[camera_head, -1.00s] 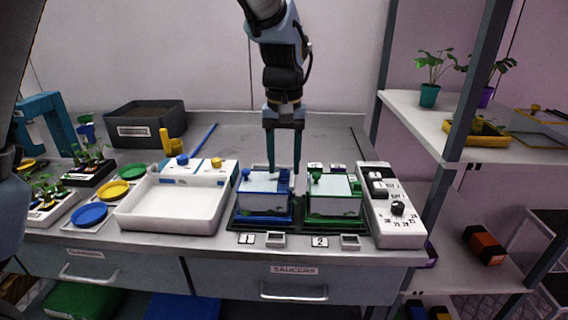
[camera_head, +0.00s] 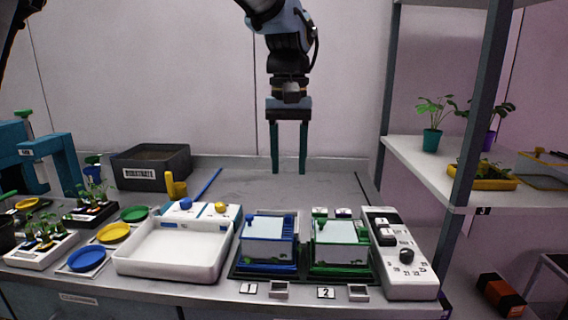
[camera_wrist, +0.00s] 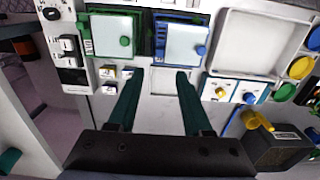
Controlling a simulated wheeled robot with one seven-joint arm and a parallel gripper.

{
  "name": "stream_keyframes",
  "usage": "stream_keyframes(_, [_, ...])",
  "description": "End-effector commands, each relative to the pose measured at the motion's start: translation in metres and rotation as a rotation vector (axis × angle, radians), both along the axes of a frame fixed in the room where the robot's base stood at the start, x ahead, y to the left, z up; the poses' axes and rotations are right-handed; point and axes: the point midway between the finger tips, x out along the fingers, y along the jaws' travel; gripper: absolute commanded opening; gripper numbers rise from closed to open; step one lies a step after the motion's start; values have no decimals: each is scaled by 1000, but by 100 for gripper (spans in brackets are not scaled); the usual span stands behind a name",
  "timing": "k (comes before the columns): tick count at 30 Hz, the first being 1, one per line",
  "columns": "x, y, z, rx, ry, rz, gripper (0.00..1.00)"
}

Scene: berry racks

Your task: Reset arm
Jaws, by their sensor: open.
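My gripper (camera_head: 289,172) is open and empty. It hangs with its fingers pointing down, above the back part of the bench, behind the blue box (camera_head: 268,241) and the green box (camera_head: 341,246). In the wrist view my gripper's two teal fingers (camera_wrist: 155,75) are spread apart with nothing between them. The blue box (camera_wrist: 181,38) and the green box (camera_wrist: 113,35) show beyond the fingertips there, apart from them.
A white tray (camera_head: 172,272) and coloured saucers (camera_head: 114,233) lie left on the bench. A control panel (camera_head: 402,255) stands right of the boxes. A dark bin (camera_head: 150,166) is at the back left. A shelf (camera_head: 430,165) with plants stands right. The bench's back middle is clear.

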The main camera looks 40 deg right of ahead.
Motion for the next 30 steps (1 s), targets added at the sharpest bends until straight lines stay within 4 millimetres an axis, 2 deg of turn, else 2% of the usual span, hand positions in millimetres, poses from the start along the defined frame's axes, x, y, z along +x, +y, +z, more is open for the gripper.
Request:
stream_keyframes(9, [3, 3, -2, 0, 0, 6, 50])
stream_keyframes(11, [12, 9, -5, -2, 1, 20, 50])
stream_keyframes(14, [40, 35, -16, -8, 0, 69, 50])
stream_keyframes(17, [76, 76, -33, -20, -5, 141, 50])
stream_keyframes(21, [117, 146, -60, -37, -18, 245, 50])
stream_keyframes(25, [139, 213, -83, -51, -36, 339, 50])
stream_keyframes(30, [145, 300, -112, -61, -64, 458, 50])
